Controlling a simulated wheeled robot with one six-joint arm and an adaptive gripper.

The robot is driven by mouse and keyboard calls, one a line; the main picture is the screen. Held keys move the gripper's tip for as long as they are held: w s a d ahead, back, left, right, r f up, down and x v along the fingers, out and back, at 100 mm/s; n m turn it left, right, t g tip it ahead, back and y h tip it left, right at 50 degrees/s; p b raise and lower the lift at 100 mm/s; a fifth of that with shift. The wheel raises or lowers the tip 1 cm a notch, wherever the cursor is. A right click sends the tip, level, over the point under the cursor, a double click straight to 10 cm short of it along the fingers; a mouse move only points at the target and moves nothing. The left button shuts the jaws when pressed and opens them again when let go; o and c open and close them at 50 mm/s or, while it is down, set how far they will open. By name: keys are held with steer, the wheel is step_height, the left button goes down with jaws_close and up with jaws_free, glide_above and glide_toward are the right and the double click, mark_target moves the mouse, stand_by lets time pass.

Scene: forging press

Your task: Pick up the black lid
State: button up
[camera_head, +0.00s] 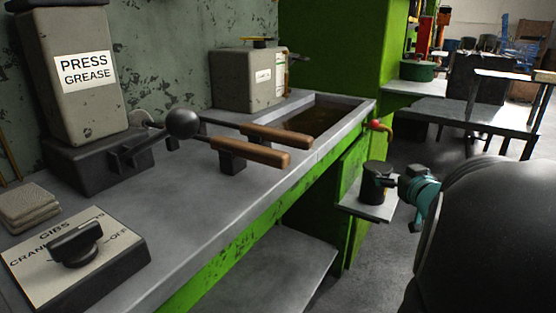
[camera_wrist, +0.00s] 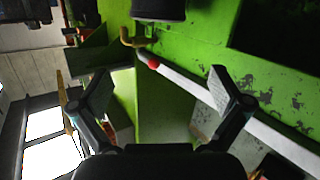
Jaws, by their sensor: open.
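A dark cylindrical can (camera_head: 377,186) stands upright on a small grey shelf (camera_head: 366,210) beside the green bench. Its black top (camera_head: 377,166) looks like the lid, but I cannot make out a seam. In the wrist view, which looks upside down, a dark cylinder (camera_wrist: 158,8) at the top edge, partly cut off, appears to be the same can. My gripper (camera_wrist: 150,82) is open, with nothing between its spread fingers. In the head view my gripper shows only in part, just right of the can. I cannot tell whether they touch.
A tap with a red knob (camera_head: 375,124) juts out above the can; the knob shows in the wrist view (camera_wrist: 153,62). The bench (camera_head: 210,185) holds wooden-handled levers (camera_head: 250,152), a press grease box (camera_head: 75,80) and a switch box (camera_head: 75,262). Floor is open behind the shelf.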

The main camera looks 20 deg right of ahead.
mark_target(380, 168)
step_height(380, 168, down, 3)
steer(key=s+d+t+y, duration=0.1)
steer(key=s+d+y, duration=0.1)
steer(key=d+y, duration=0.1)
steer(key=shift+n, duration=0.4)
steer(key=w, duration=0.4)
steer(key=w+f, duration=0.1)
steer(key=w, duration=0.4)
steer(key=w+b, duration=0.1)
steer(key=w, duration=0.3)
steer(key=shift+w+d+f, duration=0.25)
steer(key=shift+f, duration=0.1)
steer(key=c, duration=0.9)
